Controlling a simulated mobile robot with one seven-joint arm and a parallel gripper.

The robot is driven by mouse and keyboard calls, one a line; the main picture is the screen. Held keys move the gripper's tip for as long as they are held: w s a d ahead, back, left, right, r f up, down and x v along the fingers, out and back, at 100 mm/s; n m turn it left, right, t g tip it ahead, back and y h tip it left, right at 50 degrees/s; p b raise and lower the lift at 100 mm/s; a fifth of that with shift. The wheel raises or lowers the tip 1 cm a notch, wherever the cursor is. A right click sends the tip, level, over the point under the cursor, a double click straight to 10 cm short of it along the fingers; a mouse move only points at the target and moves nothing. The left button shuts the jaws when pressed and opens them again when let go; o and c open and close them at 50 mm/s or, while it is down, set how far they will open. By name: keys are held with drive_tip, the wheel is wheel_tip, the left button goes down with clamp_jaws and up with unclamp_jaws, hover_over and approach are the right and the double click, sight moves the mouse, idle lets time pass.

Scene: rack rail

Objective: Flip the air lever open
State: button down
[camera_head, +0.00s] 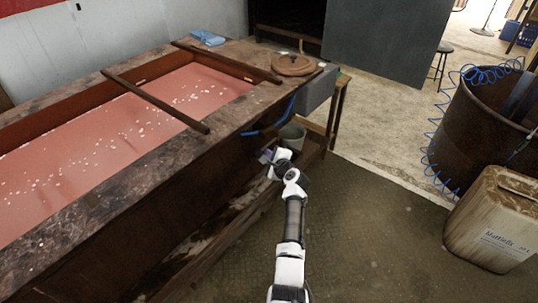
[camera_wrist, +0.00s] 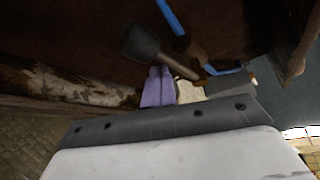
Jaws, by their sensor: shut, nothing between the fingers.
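In the wrist view, the air lever (camera_wrist: 140,43) shows as a dark grey rounded grip on a thin brownish rod. The rod slants down to the right to a brown fitting (camera_wrist: 195,52) beside the blue hose (camera_wrist: 170,14). My gripper (camera_wrist: 158,72) has its two purple fingers together and empty. Its tips appear just below the lever's grip and left of the rod; I cannot tell whether they touch. In the head view, my gripper (camera_head: 265,155) is low beside the bench's side, and the lever cannot be made out there.
The long wooden bench (camera_head: 160,165) holds a reddish basin (camera_head: 120,112). A grey box (camera_head: 318,90) is at its far end, with the blue hose (camera_head: 265,131) hanging below. Open floor (camera_head: 370,215) lies to the right.

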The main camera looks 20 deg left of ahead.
drive_tip(key=shift+w+a+r, duration=0.1)
drive_tip(key=shift+w+r, duration=0.05)
drive_tip(key=shift+r, duration=0.45)
wheel_tip(320, 180, down, 5)
drive_tip(key=d+b, duration=0.2)
drive_tip(key=b, duration=0.2)
drive_tip(key=s+d+r, duration=0.3)
drive_tip(key=d+r, duration=0.2)
drive_tip(key=d, duration=0.2)
drive_tip(key=shift+s, duration=0.25)
